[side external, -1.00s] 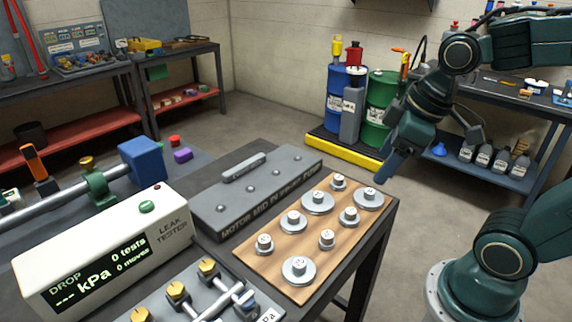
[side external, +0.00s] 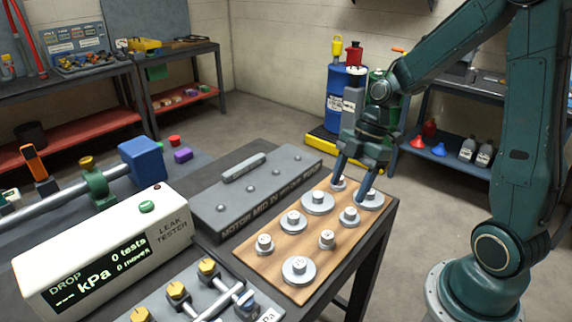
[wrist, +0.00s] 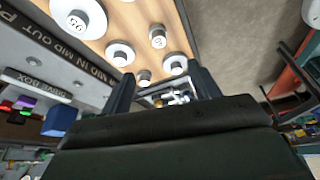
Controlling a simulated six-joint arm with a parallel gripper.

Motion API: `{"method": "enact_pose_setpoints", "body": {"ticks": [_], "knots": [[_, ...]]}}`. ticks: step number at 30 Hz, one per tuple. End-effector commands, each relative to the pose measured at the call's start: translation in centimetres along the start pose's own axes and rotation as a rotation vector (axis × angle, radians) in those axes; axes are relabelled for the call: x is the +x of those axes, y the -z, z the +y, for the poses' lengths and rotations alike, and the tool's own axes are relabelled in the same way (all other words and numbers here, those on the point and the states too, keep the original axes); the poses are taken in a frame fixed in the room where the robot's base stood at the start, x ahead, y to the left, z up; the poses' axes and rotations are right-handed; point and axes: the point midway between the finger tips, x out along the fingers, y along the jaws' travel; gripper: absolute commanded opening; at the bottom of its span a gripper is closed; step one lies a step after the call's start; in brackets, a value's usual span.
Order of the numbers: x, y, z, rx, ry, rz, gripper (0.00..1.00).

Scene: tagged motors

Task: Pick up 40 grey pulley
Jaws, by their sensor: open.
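Several grey pulleys of different sizes, each with a raised hub, stand on a wooden board (side external: 270,262). I cannot make out which one is marked 40. A large pulley (side external: 318,203) stands left of my gripper, and a medium one (side external: 349,216) is on its near side. Another pulley (side external: 375,200) at the far right corner is partly hidden by a finger. My gripper (side external: 349,193) is open and empty over the far end of the board, fingers pointing down. In the wrist view a large pulley (wrist: 78,20) seems to read 56, and smaller ones (wrist: 175,65) show beyond the fingers.
A grey motor block (side external: 255,195) lies left of the board. The white leak tester (side external: 105,250) and a plate with brass-coloured knobs (side external: 200,298) are nearer the camera. The table's right edge runs close along the board.

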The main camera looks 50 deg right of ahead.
Motion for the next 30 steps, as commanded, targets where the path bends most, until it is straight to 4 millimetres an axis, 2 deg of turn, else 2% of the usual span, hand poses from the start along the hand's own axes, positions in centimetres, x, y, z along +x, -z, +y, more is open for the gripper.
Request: {"method": "enact_pose_setpoints", "body": {"ticks": [5, 16, 30], "knots": [[0.8, -0.6, 0.4, -0.050, 0.012, 0.025, 0.61], [1.7, -0.6, 0.4, -0.058, 0.016, 0.029, 0.61], [7.6, -0.4, 0.3, -0.057, 0.017, 0.028, 0.61]]}}
